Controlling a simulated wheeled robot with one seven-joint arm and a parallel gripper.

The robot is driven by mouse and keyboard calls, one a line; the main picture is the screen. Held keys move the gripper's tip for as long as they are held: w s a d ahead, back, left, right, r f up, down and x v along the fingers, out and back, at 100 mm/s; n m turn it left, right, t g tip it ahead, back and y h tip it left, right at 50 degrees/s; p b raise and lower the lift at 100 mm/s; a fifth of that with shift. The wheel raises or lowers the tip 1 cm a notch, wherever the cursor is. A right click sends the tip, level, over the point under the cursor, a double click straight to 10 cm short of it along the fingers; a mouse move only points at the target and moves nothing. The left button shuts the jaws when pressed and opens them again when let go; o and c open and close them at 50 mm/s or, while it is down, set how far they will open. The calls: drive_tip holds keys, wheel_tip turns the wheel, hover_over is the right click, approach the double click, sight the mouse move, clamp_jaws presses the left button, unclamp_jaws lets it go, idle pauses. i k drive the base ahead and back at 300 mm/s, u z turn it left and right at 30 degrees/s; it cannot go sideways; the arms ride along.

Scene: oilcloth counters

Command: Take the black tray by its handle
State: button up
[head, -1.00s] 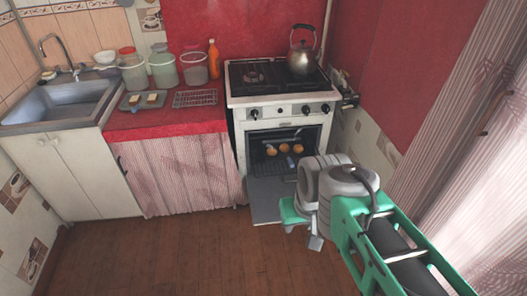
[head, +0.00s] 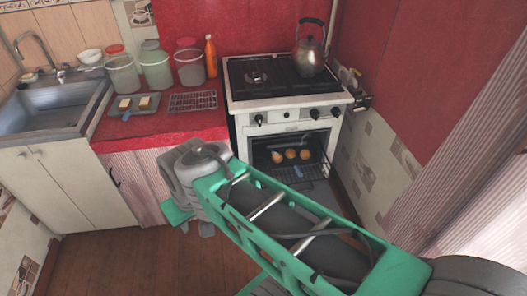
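The black tray (head: 286,163) appears to be the dark flat piece inside the open oven (head: 290,140), with 3 round golden-brown buns (head: 291,154) on it. A small blue-grey piece (head: 298,172), possibly its handle, sticks out at the front; its exact shape is too small to tell. My gripper (head: 190,226) is low in front of the curtained counter, left of the oven and apart from the tray. The wrist hides most of it, so its fingers cannot be judged. My green arm crosses in front of the lower oven and hides most of the oven door.
A kettle (head: 310,52) stands on the stove top. The red counter (head: 140,128) holds jars, an orange bottle (head: 211,57), a wire rack (head: 193,101) and a grey tray (head: 118,112) with pale pieces. A sink (head: 45,105) is at left. Floor at lower left is clear.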

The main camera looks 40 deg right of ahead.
sight(298, 162)
drive_tip(key=z, duration=0.4)
drive_tip(key=i, duration=1)
drive_tip(key=z, duration=0.75)
